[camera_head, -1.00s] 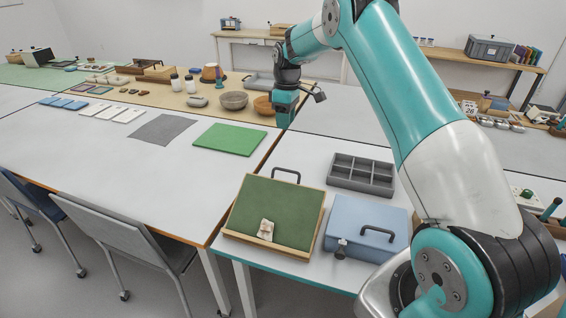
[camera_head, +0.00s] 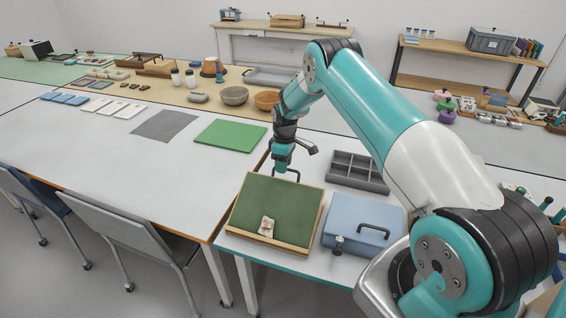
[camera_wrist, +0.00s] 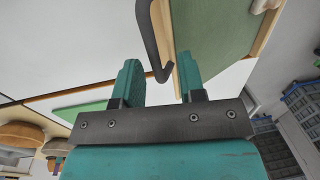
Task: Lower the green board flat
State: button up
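The green board (camera_head: 277,207) has a wooden frame and stands tilted on the right-hand table, its ledge at the low front edge. A pale sherd (camera_head: 267,227) rests against the board just above the ledge. The dark handle (camera_wrist: 152,38) sticks out from the board's top edge. My gripper (camera_wrist: 157,70) is open, with the handle's bend between the two fingers in the wrist view; I cannot tell if either touches it. In the head view, my gripper (camera_head: 282,168) is at the board's top edge and partly covers the handle. The board's support is hidden.
A blue case (camera_head: 355,240) stands right of the board, and a grey divided tray (camera_head: 357,170) lies behind it. A flat green mat (camera_head: 230,135) and a grey mat (camera_head: 163,125) lie on the left table. Chairs stand in front.

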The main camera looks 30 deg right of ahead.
jog(key=shift+c, duration=0.2)
grip_shut()
jog(key=shift+s+d+f+b, duration=0.1)
jog(key=shift+d+f+b, duration=0.15)
jog(key=shift+f+b, duration=0.4)
jog(key=shift+c, duration=1.7)
grip_release()
jog(key=shift+a+r, duration=0.25)
jog(key=o, duration=0.4)
jog(key=shift+a+r, duration=0.15)
jog(key=shift+a, duration=0.05)
jog(key=shift+c, duration=0.2)
jog(key=shift+d, duration=0.3)
jog(key=shift+w+r, duration=0.25)
jog(key=shift+r, duration=0.25)
jog(key=r+b, duration=0.1)
jog(key=r, duration=0.4)
jog(key=d+r+b, duration=0.1)
jog(key=r, duration=0.5)
jog(key=w+r+b, duration=0.1)
jog(key=r+b, duration=0.1)
jog(key=r, duration=0.3)
jog(key=shift+d+r, duration=0.15)
jog(key=shift+d, duration=0.2)
